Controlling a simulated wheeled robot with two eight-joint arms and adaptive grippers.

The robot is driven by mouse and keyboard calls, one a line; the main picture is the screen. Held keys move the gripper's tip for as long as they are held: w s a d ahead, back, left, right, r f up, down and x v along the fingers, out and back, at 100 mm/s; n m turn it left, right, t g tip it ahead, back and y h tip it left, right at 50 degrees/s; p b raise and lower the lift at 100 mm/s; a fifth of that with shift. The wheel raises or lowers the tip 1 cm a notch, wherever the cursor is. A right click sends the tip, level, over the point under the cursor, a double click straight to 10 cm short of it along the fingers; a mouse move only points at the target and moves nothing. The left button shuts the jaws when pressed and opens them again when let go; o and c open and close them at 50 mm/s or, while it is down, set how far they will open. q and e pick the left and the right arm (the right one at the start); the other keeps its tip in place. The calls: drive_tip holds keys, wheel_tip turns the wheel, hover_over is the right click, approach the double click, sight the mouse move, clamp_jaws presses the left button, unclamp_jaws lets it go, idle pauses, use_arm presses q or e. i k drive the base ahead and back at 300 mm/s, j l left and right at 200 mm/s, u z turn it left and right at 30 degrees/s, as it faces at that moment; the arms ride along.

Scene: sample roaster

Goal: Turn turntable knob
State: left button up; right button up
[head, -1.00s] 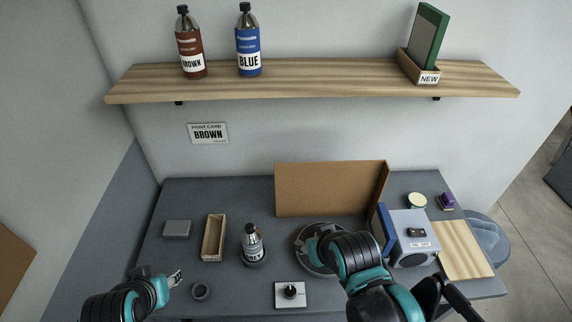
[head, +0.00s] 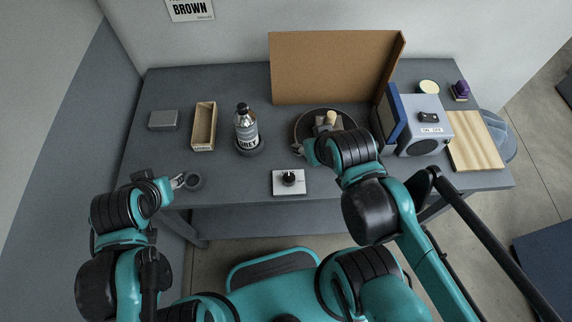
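The turntable knob is a black knob (head: 289,179) on a pale square plate (head: 290,189) at the table's front edge. The round dark turntable (head: 299,126) stands behind it, with a small tan and pale object (head: 328,121) on it. My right gripper (head: 308,151) is at the turntable's front left rim, above and right of the knob in the picture; its fingers are mostly hidden by my arm. My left gripper (head: 181,181) is beside a small dark ring (head: 194,181), left of the knob. Its fingertips are small, and their gap is unclear.
An open wooden box (head: 204,126) and grey block (head: 163,120) are further left. A brown panel (head: 334,68) stands behind; a grey ON/OFF box (head: 427,129) is right. Table between ring and knob is clear.

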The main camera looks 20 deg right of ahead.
sight(288, 178)
drive_tip(key=k+j, duration=0.15)
drive_tip(key=k, duration=0.45)
drive_tip(key=k+j+u, duration=0.1)
drive_tip(key=k, duration=0.5)
